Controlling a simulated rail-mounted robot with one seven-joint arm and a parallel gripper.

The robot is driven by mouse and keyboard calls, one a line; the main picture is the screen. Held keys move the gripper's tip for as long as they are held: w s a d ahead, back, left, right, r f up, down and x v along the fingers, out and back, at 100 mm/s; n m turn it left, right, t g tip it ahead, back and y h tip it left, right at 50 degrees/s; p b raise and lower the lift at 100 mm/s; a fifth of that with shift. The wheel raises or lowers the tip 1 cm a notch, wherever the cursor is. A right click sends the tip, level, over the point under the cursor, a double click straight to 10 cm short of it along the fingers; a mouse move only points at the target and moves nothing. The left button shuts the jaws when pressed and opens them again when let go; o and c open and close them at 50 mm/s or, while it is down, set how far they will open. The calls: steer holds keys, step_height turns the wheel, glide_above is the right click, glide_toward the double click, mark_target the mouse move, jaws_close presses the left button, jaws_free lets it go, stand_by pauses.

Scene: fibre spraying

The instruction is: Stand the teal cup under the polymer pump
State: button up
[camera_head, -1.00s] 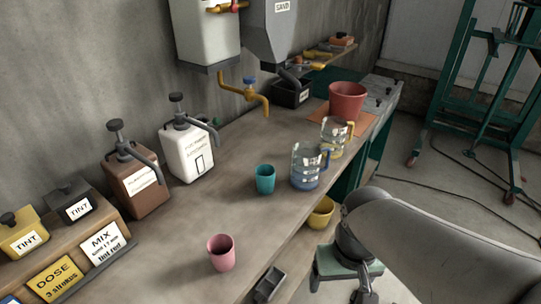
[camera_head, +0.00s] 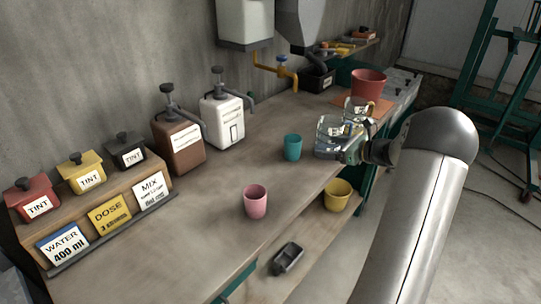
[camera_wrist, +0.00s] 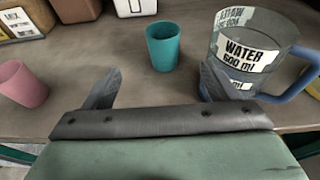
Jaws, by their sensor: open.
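The teal cup (camera_head: 292,147) stands upright on the bench, right of the white pump bottle (camera_head: 221,122) and clear of its spout. A brown pump bottle (camera_head: 178,145) stands left of the white one. Their labels are too small to read, so I cannot tell which is the polymer pump. My gripper (camera_head: 350,152) is at the bench's front edge, right of the teal cup. In the wrist view my gripper (camera_wrist: 158,88) is open and empty, with the teal cup (camera_wrist: 162,48) upright just beyond the fingertips.
A glass jug (camera_wrist: 243,50) marked water 600 ml stands close by the right finger. A pink cup (camera_head: 256,201) stands nearer the front. Bench between the bottles and pink cup is clear.

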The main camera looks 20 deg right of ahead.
steer(key=p, duration=0.3)
glide_toward(287, 138)
steer(key=w+f, duration=0.1)
steer(key=w+a+f, duration=0.1)
steer(key=w, duration=0.1)
steer(key=shift+a+f, duration=0.1)
steer(key=shift+a, duration=0.25)
steer(key=x, duration=0.2)
steer(key=p+x, duration=0.1)
steer(key=x, duration=0.1)
steer(key=shift+a+r, duration=0.1)
steer(key=shift+r, duration=0.35)
steer(key=shift+w+a+f, duration=0.25)
steer(key=shift+w, duration=0.25)
steer(key=c, duration=1.1)
steer(key=shift+r, duration=0.1)
